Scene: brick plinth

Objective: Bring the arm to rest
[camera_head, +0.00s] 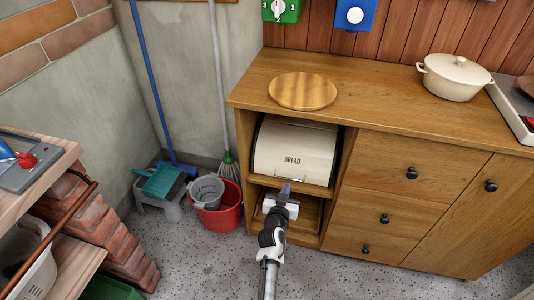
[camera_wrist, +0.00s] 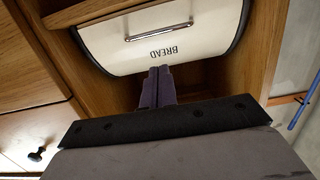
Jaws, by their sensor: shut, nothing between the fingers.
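My gripper (camera_head: 284,191) is on the end of my arm, in front of the open shelf of the wooden cabinet (camera_head: 390,105). In the wrist view its two fingers (camera_wrist: 157,87) are together with nothing between them. The fingertips point toward the cream bread box (camera_head: 293,150), just below its "BREAD" lettering in the head view. The bread box also shows in the wrist view (camera_wrist: 120,55), upside down, with its lid closed. I cannot tell whether the fingertips touch it.
A round wooden board (camera_head: 302,91) and a cream pot (camera_head: 453,77) stand on the cabinet top. A red bucket (camera_head: 217,214), a grey step stool (camera_head: 172,206) and a mop (camera_head: 219,90) are left of the cabinet. A brick-supported bench (camera_head: 100,225) is at left. Speckled floor between is clear.

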